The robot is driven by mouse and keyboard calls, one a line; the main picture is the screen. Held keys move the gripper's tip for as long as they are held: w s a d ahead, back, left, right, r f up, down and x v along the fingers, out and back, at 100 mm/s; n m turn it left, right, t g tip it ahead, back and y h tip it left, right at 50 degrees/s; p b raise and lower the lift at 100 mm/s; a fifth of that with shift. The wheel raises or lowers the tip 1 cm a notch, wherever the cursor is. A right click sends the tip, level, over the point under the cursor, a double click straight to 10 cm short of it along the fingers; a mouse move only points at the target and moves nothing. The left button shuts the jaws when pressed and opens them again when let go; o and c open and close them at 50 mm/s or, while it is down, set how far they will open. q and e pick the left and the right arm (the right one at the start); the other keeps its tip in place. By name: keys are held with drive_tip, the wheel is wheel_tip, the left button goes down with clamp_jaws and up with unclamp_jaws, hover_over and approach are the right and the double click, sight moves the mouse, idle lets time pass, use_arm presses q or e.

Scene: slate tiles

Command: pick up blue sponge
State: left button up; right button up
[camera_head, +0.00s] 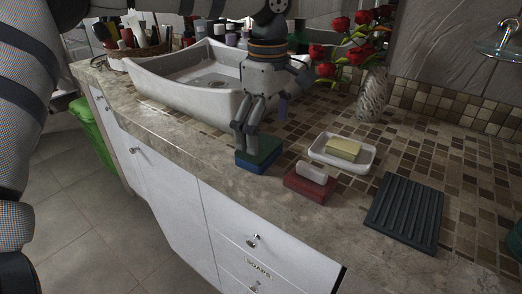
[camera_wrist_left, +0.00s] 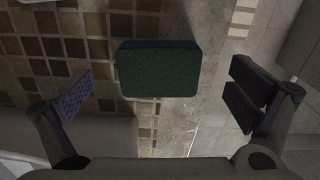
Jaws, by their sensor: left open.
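The blue sponge (camera_head: 256,165) lies on the counter near its front edge, with a dark green top layer over a blue lower layer. In the left wrist view the green top of the sponge (camera_wrist_left: 158,69) faces the camera between the fingers. My left gripper (camera_head: 246,150) points down just above the sponge's left part in the head view. In the left wrist view my left gripper (camera_wrist_left: 160,98) is open, with a finger on either side and a clear gap to the sponge. My right gripper is not in view.
A red brush-like block (camera_head: 308,187) with a pale grip sits right of the sponge. Beyond are a soap dish (camera_head: 341,164) with yellow soap (camera_head: 344,149), a dark ridged mat (camera_head: 405,211), a glass vase (camera_head: 371,95) of red roses and a white basin (camera_head: 185,78).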

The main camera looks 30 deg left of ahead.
sight(267, 149)
use_arm(q)
wheel_tip(267, 149, down, 5)
drive_tip(key=shift+r, duration=0.2)
drive_tip(key=c, duration=0.7)
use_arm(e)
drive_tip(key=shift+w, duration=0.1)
use_arm(q)
drive_tip(key=shift+c, duration=0.2)
wheel_tip(267, 149, up, 3)
drive_tip(key=shift+w+r, duration=0.1)
drive_tip(key=shift+r, duration=0.05)
drive_tip(key=s+d+r+p, duration=0.2)
drive_tip(key=s+d+r, duration=0.7)
drive_tip(key=s, duration=0.2)
drive_tip(key=shift+r, duration=0.4)
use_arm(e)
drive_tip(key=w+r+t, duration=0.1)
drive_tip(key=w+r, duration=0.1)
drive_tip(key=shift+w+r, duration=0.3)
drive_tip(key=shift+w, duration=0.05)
use_arm(q)
drive_tip(key=shift+w, duration=0.1)
drive_tip(key=shift+c, duration=0.5)
